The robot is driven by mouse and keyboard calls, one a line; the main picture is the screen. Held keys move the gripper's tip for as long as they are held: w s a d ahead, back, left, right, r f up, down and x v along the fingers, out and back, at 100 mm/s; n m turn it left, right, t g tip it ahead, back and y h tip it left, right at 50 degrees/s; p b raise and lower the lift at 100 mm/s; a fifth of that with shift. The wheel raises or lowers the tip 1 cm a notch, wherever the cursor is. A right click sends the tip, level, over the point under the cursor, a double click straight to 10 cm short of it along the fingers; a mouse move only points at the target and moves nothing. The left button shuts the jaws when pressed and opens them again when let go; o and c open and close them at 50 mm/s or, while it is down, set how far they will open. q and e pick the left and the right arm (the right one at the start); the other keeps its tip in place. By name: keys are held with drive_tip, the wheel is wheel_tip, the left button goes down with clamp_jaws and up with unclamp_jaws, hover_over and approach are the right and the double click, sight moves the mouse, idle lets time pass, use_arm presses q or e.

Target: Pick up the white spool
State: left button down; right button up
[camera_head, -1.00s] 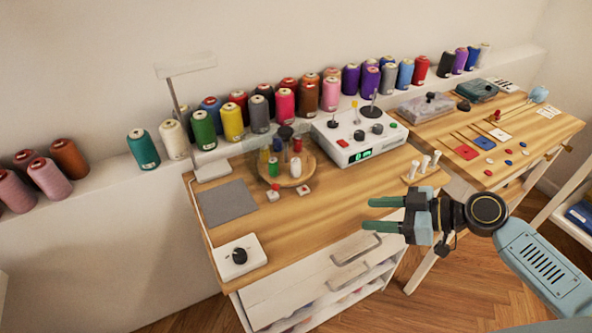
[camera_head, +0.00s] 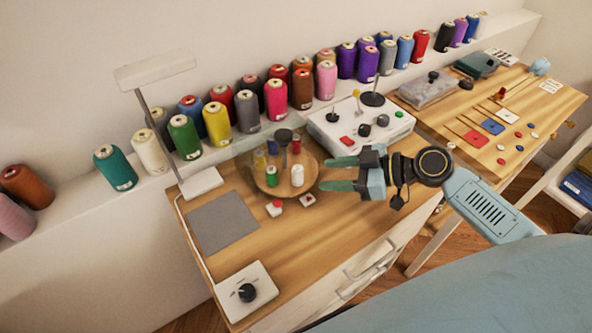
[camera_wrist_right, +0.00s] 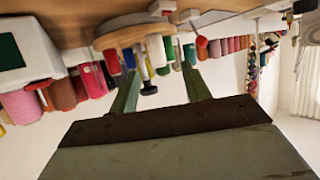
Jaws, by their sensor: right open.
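The small white spool (camera_head: 297,175) stands upright on the front right of a round wooden stand (camera_head: 284,190) on the table. My right gripper (camera_head: 326,173) is open and empty just right of the stand, its green fingers pointing left at the white spool, with a gap between. In the right wrist view, upside down, the open fingers (camera_wrist_right: 160,75) point toward the stand (camera_wrist_right: 125,37). A white spool (camera_wrist_right: 170,48) shows there between the fingertips, beside a green one. My left gripper is not in view.
The stand also holds a green spool (camera_head: 271,176), other small spools and a dark-topped central post (camera_head: 284,137). A white control box (camera_head: 350,130) stands behind my gripper. Red-topped small blocks (camera_head: 275,208) lie in front of the stand. A grey mat (camera_head: 222,215) lies left.

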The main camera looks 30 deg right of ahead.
sight(298, 175)
drive_tip(key=x, duration=0.3)
drive_tip(key=shift+w, duration=0.1)
drive_tip(key=shift+x, duration=0.85)
drive_tip(key=x, duration=0.4)
drive_tip(key=shift+w+f, duration=0.2)
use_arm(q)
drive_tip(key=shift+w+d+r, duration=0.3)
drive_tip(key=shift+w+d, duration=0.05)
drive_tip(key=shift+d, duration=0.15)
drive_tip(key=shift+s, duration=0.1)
use_arm(e)
drive_tip(key=shift+c, duration=0.3)
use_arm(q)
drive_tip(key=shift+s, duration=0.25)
use_arm(e)
clamp_jaws()
